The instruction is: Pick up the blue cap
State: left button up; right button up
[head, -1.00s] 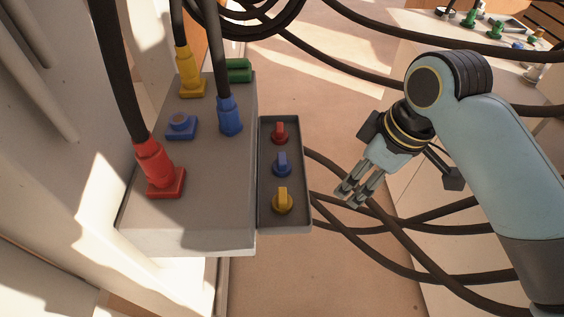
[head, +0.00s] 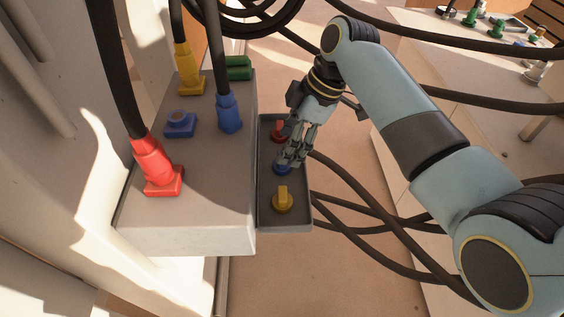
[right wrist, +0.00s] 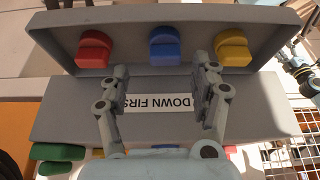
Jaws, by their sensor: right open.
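The blue cap (head: 281,169) sits in the middle of the small grey tray (head: 295,226), between the red cap (head: 277,131) and the yellow cap (head: 283,201). In the head view my right gripper (head: 290,160) is over the blue cap and partly hides it. In the right wrist view the blue cap (right wrist: 165,46) shows between and just beyond the two spread fingertips of my right gripper (right wrist: 163,69). The gripper is open and empty. The red cap (right wrist: 94,50) and yellow cap (right wrist: 232,48) flank it. My left gripper is not in view.
The grey block (head: 190,225) left of the tray carries red (head: 152,165), blue (head: 229,115) and yellow (head: 188,75) cable plugs and a blue socket (head: 181,123). A green part (head: 238,68) is at its back. Black cables (head: 370,225) loop right of the tray.

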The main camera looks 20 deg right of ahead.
aim_at(281, 170)
jog(key=x, duration=0.4)
jog(key=shift+s+a+f+b, duration=0.1)
jog(key=shift+s+f+b, duration=0.2)
jog(key=shift+c, duration=0.4)
jog(key=c, duration=0.9)
